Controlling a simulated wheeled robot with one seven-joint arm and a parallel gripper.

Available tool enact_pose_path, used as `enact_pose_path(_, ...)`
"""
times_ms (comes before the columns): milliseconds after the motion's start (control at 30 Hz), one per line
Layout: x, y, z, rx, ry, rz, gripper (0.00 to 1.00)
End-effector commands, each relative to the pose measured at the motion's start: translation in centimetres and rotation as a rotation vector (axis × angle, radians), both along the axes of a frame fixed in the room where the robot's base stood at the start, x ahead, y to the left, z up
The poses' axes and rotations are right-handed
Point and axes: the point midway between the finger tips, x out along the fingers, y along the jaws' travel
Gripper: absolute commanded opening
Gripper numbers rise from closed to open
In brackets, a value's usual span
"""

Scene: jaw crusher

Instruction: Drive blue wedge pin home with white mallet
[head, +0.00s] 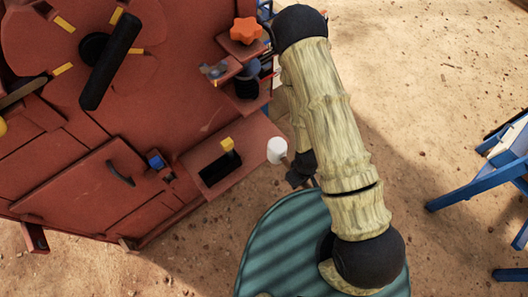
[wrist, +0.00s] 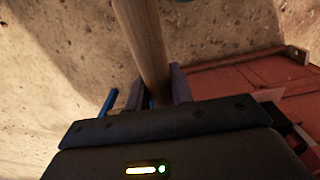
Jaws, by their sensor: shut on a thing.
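The white mallet (head: 278,150) is held by my gripper (head: 300,174) beside the red crusher, its white head pointing up and left. In the wrist view its wooden handle (wrist: 145,45) runs up between the two fingers of my gripper (wrist: 157,88), which are shut on it; the head is out of that view. A small blue block (head: 156,162), which looks like the blue wedge pin, sits on the crusher's front by the door's right edge. The mallet head is well to its right and apart from it. How deep the pin sits cannot be told.
The red crusher (head: 110,170) fills the left. A ledge with a black slot and yellow-topped piece (head: 228,145) lies between mallet and blue block. An orange star knob (head: 246,30) is above. Blue-legged furniture (head: 480,180) stands right; sandy ground between is free.

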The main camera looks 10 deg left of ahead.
Motion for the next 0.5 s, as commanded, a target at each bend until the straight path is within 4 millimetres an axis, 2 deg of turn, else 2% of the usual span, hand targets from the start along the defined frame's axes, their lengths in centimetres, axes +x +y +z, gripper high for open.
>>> enact_pose_path(167, 4.6, -1.0, 0.0, -0.005, -0.017, -0.168, 0.0)
enact_pose_path(267, 8.2, -2.3, 0.4, -0.009, -0.022, -0.308, 0.0)
enact_pose_path(500, 16.2, -7.0, 3.0, -0.005, -0.019, -0.653, 0.0)
